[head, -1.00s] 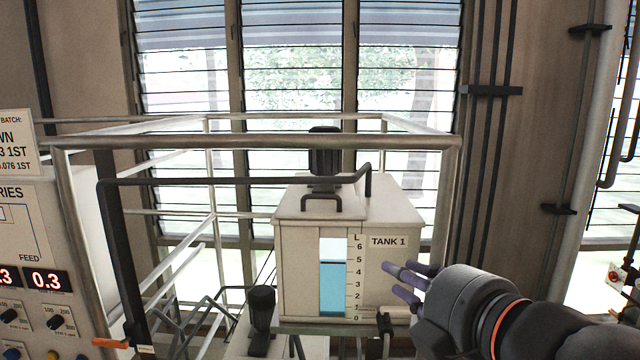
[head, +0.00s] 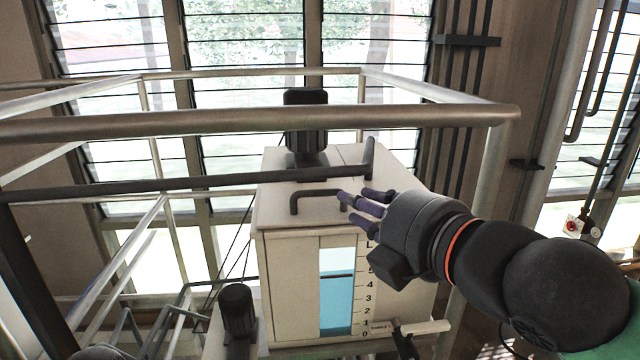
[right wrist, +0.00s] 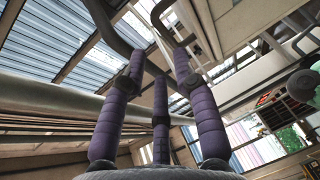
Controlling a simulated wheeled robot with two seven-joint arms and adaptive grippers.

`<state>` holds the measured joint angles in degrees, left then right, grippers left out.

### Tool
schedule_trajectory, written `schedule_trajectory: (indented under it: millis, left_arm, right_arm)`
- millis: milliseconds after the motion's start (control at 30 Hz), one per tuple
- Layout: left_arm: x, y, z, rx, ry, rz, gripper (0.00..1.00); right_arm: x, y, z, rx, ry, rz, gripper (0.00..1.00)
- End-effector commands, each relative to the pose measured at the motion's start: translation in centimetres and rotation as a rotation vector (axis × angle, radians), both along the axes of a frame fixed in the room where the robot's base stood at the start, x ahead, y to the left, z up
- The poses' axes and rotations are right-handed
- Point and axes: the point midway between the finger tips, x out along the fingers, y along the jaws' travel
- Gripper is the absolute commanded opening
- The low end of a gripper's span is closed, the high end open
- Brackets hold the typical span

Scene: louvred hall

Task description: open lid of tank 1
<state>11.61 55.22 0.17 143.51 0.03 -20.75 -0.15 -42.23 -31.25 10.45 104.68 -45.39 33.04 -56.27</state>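Tank 1 (head: 290,270) is a pale box with a blue level window, standing in front of the louvred windows. Its lid (head: 275,205) lies flat on top and looks closed. A dark U-shaped handle (head: 318,192) stands at the lid's front. My right gripper (head: 352,200) is at the handle's right end, its purple fingers pointing left at it. I cannot tell whether they touch it. In the right wrist view, the three fingers (right wrist: 160,85) are spread apart, with dark bars beyond their tips. My left gripper is not in view.
A metal rail (head: 230,120) crosses in front of the tank, and a dark pipe (head: 150,188) runs to the lid's top. A dark motor (head: 305,125) stands on the tank. A smaller dark motor (head: 237,312) stands at lower left.

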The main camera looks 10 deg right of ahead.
Motion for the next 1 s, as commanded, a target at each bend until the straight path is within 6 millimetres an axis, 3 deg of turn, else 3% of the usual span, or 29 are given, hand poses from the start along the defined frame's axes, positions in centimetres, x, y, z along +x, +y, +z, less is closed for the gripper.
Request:
schedule_trajectory:
  millis: [300, 500, 967, 1000]
  left_arm:
    - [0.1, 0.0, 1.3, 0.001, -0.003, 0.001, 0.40]
    - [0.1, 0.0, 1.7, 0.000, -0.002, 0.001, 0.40]
    - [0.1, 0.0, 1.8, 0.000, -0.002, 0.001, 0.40]
    - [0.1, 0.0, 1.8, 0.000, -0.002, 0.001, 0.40]
  right_arm:
    - [5.2, 2.2, -1.0, -0.004, 0.006, -0.001, 0.30]
    - [7.6, 3.2, -1.5, -0.002, 0.006, 0.001, 0.30]
    - [8.6, 3.7, -1.7, -0.001, 0.003, 0.001, 0.30]
    - [8.6, 3.7, -1.7, -0.001, 0.003, 0.001, 0.21]
